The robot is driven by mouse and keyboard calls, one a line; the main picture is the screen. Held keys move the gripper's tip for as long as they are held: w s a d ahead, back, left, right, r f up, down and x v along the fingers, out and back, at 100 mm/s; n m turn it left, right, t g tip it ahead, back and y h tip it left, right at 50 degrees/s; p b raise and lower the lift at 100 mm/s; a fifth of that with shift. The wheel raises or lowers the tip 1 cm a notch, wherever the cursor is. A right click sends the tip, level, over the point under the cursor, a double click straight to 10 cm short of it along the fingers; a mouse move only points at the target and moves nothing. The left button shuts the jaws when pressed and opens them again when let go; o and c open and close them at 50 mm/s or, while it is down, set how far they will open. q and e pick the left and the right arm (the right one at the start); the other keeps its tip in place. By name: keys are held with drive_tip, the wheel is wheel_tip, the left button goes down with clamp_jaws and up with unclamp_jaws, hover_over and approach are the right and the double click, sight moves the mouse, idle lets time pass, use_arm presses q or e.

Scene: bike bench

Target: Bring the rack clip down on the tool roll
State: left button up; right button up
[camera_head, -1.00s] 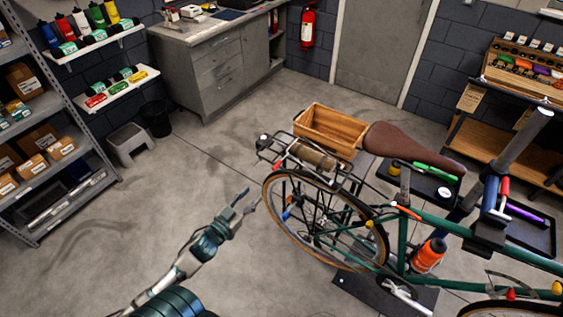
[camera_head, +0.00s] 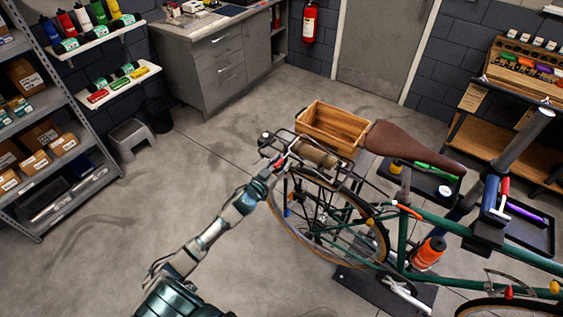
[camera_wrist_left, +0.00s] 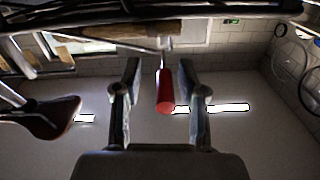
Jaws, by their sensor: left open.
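The rack clip shows best in the left wrist view as a thin metal arm with a red grip (camera_wrist_left: 165,92). The red grip stands between the two fingers of my left gripper (camera_wrist_left: 160,75), with a gap on either side. In the head view my left gripper (camera_head: 279,164) is at the rack's left end, beside the tool roll, and partly covers the clip. The gripper is open. My right gripper is out of view.
The wooden crate (camera_head: 334,128) and brown saddle (camera_head: 417,147) stand close beyond the roll. The rear wheel (camera_head: 325,222) is below the rack. A shelf unit (camera_head: 60,130) stands at the left.

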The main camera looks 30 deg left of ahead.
use_arm(q)
drive_tip(key=shift+a+f, duration=0.15)
drive_tip(key=shift+a, duration=0.25)
drive_tip(key=c, duration=0.7)
clamp_jaws()
drive_tip(key=shift+d, duration=0.25)
drive_tip(key=shift+r+p, duration=0.3)
drive_tip(key=shift+r, duration=0.1)
drive_tip(key=r+m+p, duration=0.1)
drive_tip(key=d+r+p, duration=0.1)
drive_tip(key=r+m+p, duration=0.1)
drive_tip(key=shift+d+r+m+p, duration=0.3)
drive_tip(key=shift+r+p, duration=0.1)
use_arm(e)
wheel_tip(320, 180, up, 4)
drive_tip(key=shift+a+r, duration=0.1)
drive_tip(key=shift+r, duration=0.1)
